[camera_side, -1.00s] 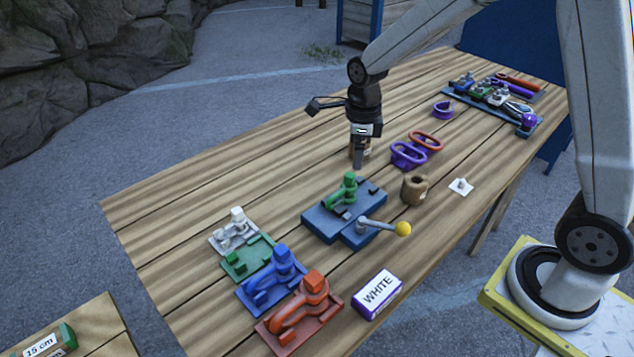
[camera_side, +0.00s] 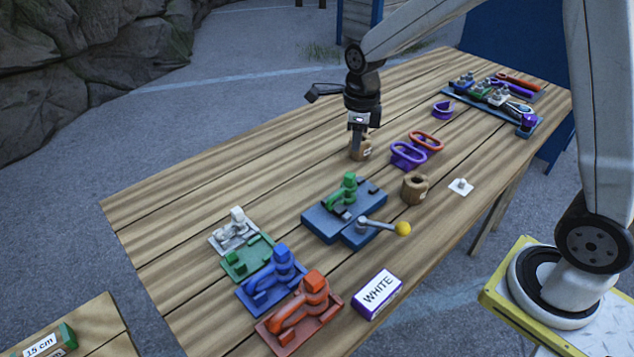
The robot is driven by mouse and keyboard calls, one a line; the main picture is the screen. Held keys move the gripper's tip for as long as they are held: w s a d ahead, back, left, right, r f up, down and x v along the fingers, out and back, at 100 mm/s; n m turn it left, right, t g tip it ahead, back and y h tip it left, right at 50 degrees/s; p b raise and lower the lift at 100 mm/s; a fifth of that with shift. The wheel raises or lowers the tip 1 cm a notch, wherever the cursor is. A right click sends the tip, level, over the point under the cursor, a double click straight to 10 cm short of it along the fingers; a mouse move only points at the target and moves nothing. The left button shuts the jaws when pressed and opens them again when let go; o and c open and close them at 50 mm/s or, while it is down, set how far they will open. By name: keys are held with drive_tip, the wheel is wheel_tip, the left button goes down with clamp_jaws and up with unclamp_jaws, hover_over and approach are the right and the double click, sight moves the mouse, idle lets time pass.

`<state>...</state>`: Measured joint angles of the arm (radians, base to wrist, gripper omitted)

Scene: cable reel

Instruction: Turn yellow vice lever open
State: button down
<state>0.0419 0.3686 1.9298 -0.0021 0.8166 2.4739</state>
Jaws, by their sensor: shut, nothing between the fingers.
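The vice is a blue block (camera_side: 318,222) in the middle of the table, with a green part (camera_side: 345,190) standing on it. Its lever is a grey bar with a yellow ball (camera_side: 403,228) at its end. The bar points right, toward the table's near right edge. My gripper (camera_side: 357,150) is shut and empty. It points down above the table, behind the vice and apart from the lever, in front of a brown spool that it partly hides.
Another brown spool (camera_side: 414,187) stands right of the vice. White, green, blue (camera_side: 272,278) and orange (camera_side: 304,310) fixtures line the front left. A box marked WHITE (camera_side: 378,293) lies in front. Purple (camera_side: 407,155) and orange (camera_side: 426,141) rings lie behind, and a tool tray at the far right.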

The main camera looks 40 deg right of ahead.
sight(401, 234)
drive_tip(key=s+a+r+n+t+h, duration=0.1)
drive_tip(key=s+a+n+t+h, duration=0.1)
drive_tip(key=s+a+n+h, duration=1.05)
drive_tip(key=s+a+r+n+t+h, duration=0.25)
drive_tip(key=s+a+n, duration=0.4)
drive_tip(key=n, duration=1.35)
drive_tip(key=f, duration=0.5)
drive_tip(key=s+d+f, duration=0.1)
drive_tip(key=f, duration=0.4)
drive_tip(key=d+f, duration=0.1)
drive_tip(key=f, duration=0.4)
drive_tip(key=shift+s+f, duration=0.1)
drive_tip(key=shift+s, duration=0.1)
drive_tip(key=shift+d, duration=0.1)
drive_tip(key=x, duration=1.3)
drive_tip(key=shift+w+d+f, duration=0.1)
drive_tip(key=shift+d, duration=0.3)
